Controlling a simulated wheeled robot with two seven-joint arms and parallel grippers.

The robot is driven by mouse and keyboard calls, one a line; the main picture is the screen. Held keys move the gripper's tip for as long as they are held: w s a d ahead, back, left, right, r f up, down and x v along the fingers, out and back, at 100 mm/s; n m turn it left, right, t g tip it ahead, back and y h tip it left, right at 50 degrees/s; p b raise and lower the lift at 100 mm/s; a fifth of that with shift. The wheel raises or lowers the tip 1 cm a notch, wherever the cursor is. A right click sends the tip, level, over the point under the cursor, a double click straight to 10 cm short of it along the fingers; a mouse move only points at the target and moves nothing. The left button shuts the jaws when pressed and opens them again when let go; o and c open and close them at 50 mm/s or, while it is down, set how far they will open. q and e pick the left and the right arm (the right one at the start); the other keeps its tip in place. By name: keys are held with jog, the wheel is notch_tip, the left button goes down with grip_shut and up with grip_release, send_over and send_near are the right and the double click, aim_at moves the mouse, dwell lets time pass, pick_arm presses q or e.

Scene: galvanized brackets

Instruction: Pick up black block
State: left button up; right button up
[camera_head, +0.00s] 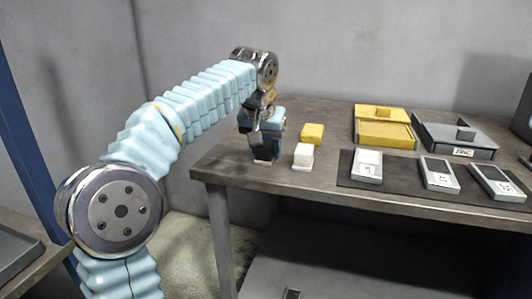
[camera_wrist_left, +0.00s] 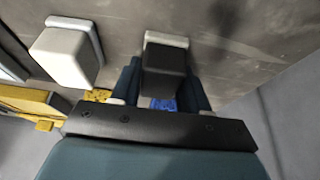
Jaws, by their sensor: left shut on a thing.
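My left gripper (camera_head: 264,140) reaches down at the left end of the table. It is shut on the black block (camera_head: 265,152), which is partly hidden by the fingers in the head view. In the left wrist view the black block (camera_wrist_left: 165,55) sits between the two dark fingers, with a white piece (camera_wrist_left: 166,37) along its end. In the head view a white edge shows low under the block, near the tabletop; I cannot tell whether it touches the table. My right gripper is not in view.
A white block (camera_head: 303,155) and a yellow block (camera_head: 312,133) stand close to the right of my gripper on the table (camera_head: 240,172). A yellow tray (camera_head: 385,135), a grey tray (camera_head: 455,142) and several grey-white devices on a dark mat (camera_head: 400,183) lie further right.

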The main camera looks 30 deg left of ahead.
aim_at(268, 141)
pick_arm(q)
jog(key=shift+r, duration=0.1)
notch_tip(268, 141, up, 3)
jog(key=shift+r+p, duration=0.15)
jog(key=shift+p, duration=0.5)
jog(key=s+d+r, duration=0.7)
jog(key=s+r, duration=0.2)
jog(key=s, duration=0.3)
jog(key=shift+d+r+p, duration=0.2)
jog(key=shift+r+p, duration=0.1)
jog(key=o, duration=0.5)
jog(key=shift+c, duration=0.2)
jog(key=c, duration=0.3)
jog(key=shift+c, duration=0.2)
